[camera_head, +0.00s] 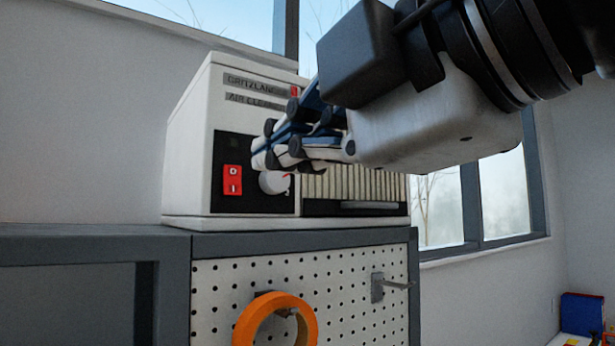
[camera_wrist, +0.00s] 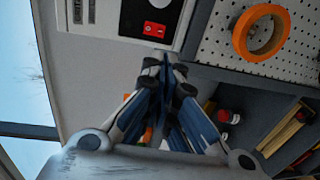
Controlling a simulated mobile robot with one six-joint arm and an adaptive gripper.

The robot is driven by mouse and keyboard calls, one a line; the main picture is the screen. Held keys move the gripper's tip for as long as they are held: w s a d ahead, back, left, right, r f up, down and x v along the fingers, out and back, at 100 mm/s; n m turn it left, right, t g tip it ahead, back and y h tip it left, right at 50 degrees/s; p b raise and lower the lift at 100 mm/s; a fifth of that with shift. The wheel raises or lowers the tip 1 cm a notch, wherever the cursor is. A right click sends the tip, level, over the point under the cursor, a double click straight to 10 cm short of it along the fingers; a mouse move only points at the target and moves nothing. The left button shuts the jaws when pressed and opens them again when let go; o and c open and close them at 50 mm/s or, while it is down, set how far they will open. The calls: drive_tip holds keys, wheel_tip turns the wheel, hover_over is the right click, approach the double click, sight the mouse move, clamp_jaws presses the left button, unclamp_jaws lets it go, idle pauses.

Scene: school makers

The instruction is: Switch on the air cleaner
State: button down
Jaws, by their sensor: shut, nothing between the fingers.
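The air cleaner (camera_head: 190,150) is a white box with a label at the top of its front, standing on a grey cabinet. Its black panel carries a red switch (camera_head: 232,180) marked 0 and I, with a white knob (camera_head: 274,182) to its right. The red switch also shows in the wrist view (camera_wrist: 155,28). My gripper (camera_head: 262,148) is shut and empty. In the head view its fingertips overlap the panel above the knob, to the right of the switch. In the wrist view the fingertips (camera_wrist: 160,62) lie below the switch. I cannot tell whether they touch the panel.
A grey cabinet (camera_head: 300,238) with a pegboard front stands under the air cleaner. An orange tape roll (camera_head: 243,320) and a metal hook (camera_head: 378,287) are on the pegboard. Windows (camera_head: 505,195) are at the right. Shelves with tools show in the wrist view (camera_wrist: 290,130).

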sight(219, 193)
drive_tip(key=p+x, duration=0.2)
drive_tip(key=x, duration=1.2)
drive_tip(key=b, duration=0.2)
drive_tip(key=f+b, duration=0.1)
drive_tip(key=b, duration=0.1)
drive_tip(key=shift+w+a+t+y, duration=0.2)
drive_tip(key=shift+w+t+y, duration=0.1)
drive_tip(key=shift+t, duration=0.1)
drive_tip(key=shift+r+p, duration=0.35)
drive_tip(key=shift+p, duration=0.05)
drive_tip(key=shift+s, duration=0.1)
drive_tip(key=shift+f, duration=0.1)
